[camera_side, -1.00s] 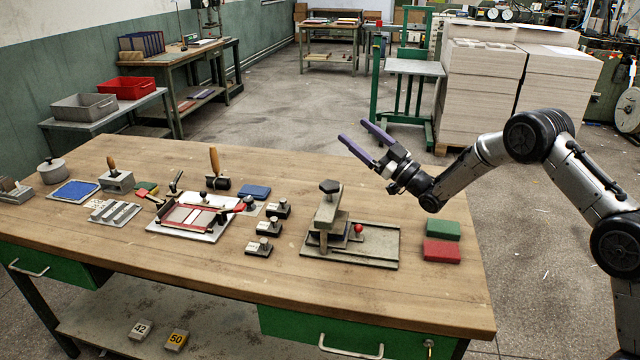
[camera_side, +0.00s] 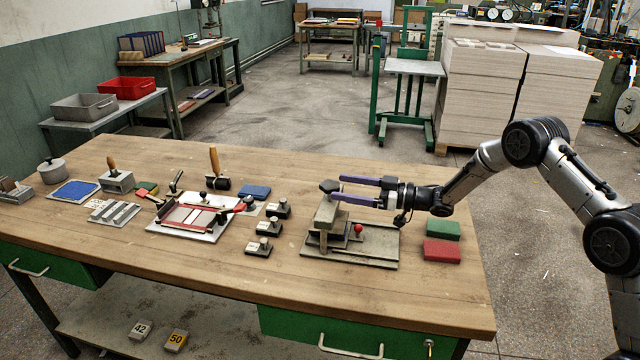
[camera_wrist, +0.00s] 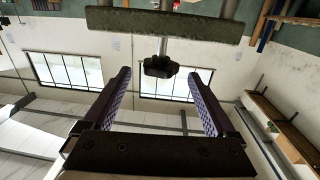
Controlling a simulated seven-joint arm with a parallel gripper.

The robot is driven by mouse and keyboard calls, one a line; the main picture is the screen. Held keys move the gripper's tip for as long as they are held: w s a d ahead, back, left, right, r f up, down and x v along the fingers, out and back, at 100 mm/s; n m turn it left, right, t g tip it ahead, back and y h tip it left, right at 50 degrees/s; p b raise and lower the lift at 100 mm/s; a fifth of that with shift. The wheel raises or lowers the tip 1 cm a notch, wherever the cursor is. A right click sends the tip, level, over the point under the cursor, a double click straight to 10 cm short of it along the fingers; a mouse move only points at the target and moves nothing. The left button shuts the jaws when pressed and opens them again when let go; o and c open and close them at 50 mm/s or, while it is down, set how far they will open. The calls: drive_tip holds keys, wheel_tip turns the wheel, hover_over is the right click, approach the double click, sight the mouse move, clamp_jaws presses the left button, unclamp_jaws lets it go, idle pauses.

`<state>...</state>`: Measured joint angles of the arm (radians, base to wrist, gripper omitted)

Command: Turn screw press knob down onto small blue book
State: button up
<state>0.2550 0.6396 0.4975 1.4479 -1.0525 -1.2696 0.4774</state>
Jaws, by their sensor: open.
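The screw press stands at the right half of the bench, with a grey frame on a flat base plate (camera_side: 375,250). Its dark lobed knob (camera_side: 328,186) is on top. My gripper (camera_side: 340,188) is open and level at knob height, its two purple fingers pointing left with their tips close to the knob. In the wrist view the knob (camera_wrist: 160,67) shows between and just beyond the fingertips (camera_wrist: 160,75), apart from both. A dark, bluish flat piece (camera_side: 342,239) is in the press, mostly hidden by the frame; I cannot tell whether it is the small blue book.
A red ball-ended lever (camera_side: 359,229) stands on the press base. A green block (camera_side: 443,230) and a red block (camera_side: 442,250) lie to its right. A blue block (camera_side: 254,192) and several stamps (camera_side: 270,227) lie left. The bench front is clear.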

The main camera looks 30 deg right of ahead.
drive_tip(key=x, duration=0.7)
drive_tip(key=shift+s, duration=0.1)
drive_tip(key=c, duration=1.4)
drive_tip(key=shift+o, duration=0.2)
